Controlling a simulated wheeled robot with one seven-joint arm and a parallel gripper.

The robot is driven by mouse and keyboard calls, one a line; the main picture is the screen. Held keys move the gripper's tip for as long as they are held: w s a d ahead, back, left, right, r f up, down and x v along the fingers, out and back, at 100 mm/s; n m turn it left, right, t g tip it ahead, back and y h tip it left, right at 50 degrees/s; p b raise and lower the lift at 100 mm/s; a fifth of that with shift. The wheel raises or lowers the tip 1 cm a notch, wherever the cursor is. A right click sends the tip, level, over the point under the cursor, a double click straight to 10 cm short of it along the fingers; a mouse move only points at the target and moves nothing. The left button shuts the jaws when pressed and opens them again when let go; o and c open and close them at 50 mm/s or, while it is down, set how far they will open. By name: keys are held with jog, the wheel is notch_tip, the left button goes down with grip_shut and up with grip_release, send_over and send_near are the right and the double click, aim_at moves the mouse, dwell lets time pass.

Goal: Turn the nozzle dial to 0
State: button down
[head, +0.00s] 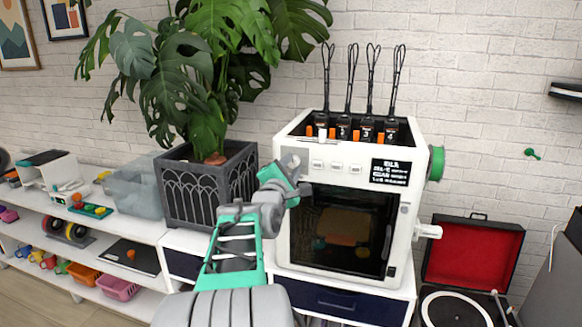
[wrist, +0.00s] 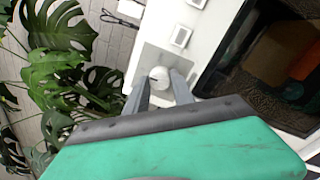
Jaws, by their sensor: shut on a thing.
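The nozzle dial (wrist: 159,75) is a small round pale knob on a grey plate on the white 3D printer (head: 412,200). A short dark mark shows on the knob in the wrist view, but no numbers can be read, so I cannot tell its setting. My gripper (wrist: 159,88) has one grey finger on each side of the dial and is shut on it. In the head view my gripper (head: 292,172) is at the printer's upper left front corner and hides the dial.
Small white buttons (head: 336,167) and a black label panel (head: 390,172) are right of the dial. A dark window (head: 345,232) lies below. A large plant in a grey planter (head: 207,185) stands close on the left. A red-lined record player (head: 470,260) is at right.

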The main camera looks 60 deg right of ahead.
jog(key=c, duration=1.1)
grip_release()
jog(key=b+v, duration=0.1)
jog(key=v, duration=0.6)
jog(key=shift+a+b, duration=0.3)
jog(key=shift+a, duration=0.1)
